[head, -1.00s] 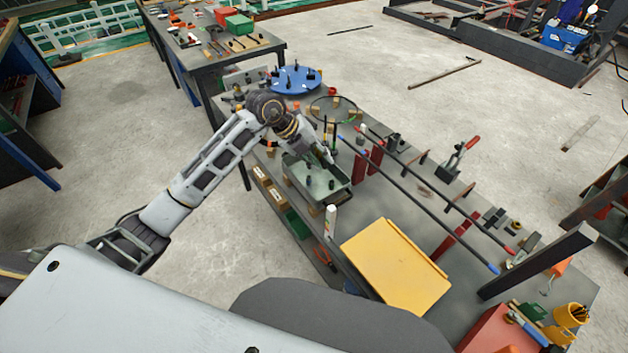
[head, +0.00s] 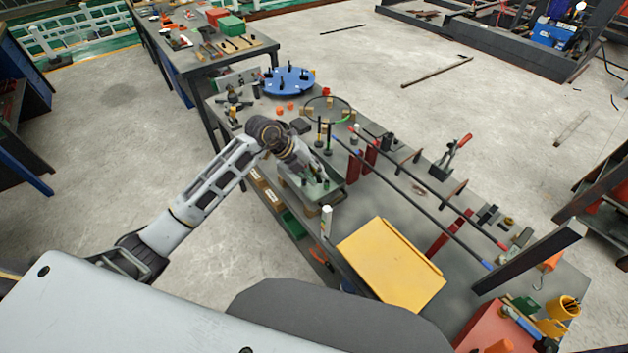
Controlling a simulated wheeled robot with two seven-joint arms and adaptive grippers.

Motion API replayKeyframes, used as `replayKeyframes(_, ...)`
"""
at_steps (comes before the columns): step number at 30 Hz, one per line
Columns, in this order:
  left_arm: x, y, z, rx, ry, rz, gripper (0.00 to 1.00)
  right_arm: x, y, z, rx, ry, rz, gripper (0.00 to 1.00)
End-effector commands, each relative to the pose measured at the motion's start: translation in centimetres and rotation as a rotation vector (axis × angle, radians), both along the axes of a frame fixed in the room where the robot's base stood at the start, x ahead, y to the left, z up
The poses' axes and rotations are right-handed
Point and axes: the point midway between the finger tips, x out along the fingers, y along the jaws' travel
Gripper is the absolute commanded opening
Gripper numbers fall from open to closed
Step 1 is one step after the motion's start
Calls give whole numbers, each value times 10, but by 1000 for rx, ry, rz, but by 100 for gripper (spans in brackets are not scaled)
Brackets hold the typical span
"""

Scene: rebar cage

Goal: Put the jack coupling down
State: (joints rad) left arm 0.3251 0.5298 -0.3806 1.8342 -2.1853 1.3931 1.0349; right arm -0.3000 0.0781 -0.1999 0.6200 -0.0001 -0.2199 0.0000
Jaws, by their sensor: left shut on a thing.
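My left gripper (head: 318,174) reaches down over the grey-green tray (head: 324,198) on the workbench, with its fingers low at or inside the tray. It is shut on the jack coupling, which is small, dark and mostly hidden at the fingertips. Small dark pieces show in the tray beside the fingers. I cannot tell whether the held coupling touches the tray floor. My right gripper is out of view.
A yellow plate (head: 392,265) and a white bottle (head: 327,222) stand near the tray. Long dark bars (head: 410,202) on red supports run to the right. A blue disc (head: 289,81) and a dark ring (head: 327,108) lie behind.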

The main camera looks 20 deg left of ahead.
Motion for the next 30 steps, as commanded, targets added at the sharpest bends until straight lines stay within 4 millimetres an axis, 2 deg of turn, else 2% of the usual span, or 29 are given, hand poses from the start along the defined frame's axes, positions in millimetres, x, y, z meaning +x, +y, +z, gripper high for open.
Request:
replayKeyframes(4, 0, 0, -6, 0, 0, 1, 0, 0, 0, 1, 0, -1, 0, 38)
replayKeyframes(14, 0, 0, -35, 0, 0, 1, 0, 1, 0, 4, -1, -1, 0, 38)
replayKeyframes(30, 0, 0, -41, 0, -1, 1, 0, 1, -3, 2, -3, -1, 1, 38)
